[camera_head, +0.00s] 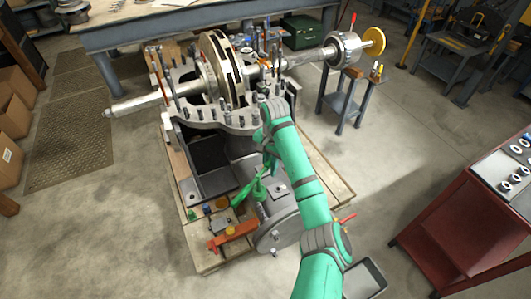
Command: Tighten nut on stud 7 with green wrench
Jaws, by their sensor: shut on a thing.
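My green arm (298,175) reaches up from the bottom to the front right edge of the casing flange (235,124). My gripper is hidden behind the arm's far end, so its jaws and anything in them do not show. Several dark upright studs stand around the flange; I cannot read which is stud 7, and its nut is too small to tell. A slim green piece (242,196) slants down to the left of my arm, low in front of the casing; I cannot tell whether it is the green wrench.
A rotor with a large wheel (222,68) and long shaft (135,104) lies across the casing. A workbench (140,28) stands behind, a small stand (343,100) at right. A red cart (455,225) is far right; a grey tray (365,280) lies on the floor. Floor on both sides is mostly clear.

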